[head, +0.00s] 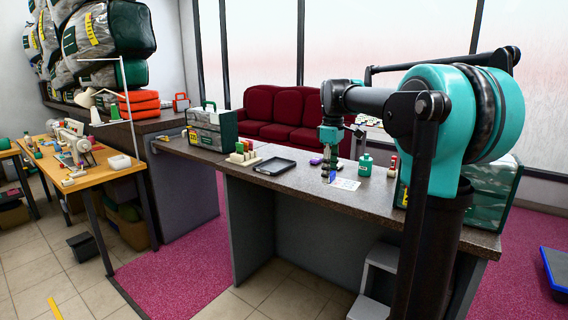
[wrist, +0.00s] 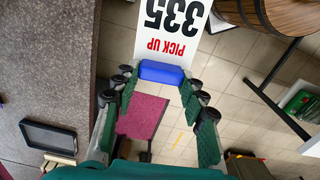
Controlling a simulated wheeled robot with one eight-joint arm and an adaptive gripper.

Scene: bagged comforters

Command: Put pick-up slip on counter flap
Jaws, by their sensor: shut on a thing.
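The pick-up slip (wrist: 175,30) is a white card with black "335" and red "PICK UP", with a blue block (wrist: 162,72) at its near edge. My gripper (wrist: 165,95) is shut on this block end, and the card sticks out beyond the fingertips. In the head view my gripper (head: 329,165) points down near the front edge of the counter, with a small white card (head: 345,183) by its tips. Whether the card touches the counter there is unclear. The counter flap seems to be the top section (head: 185,149) over the carpeted gap, left of the tray; its seams are unclear.
A black tray (head: 275,167) and a stamp rack (head: 243,154) stand on the counter (head: 400,205), left of my gripper. Floor tiles show below the slip.

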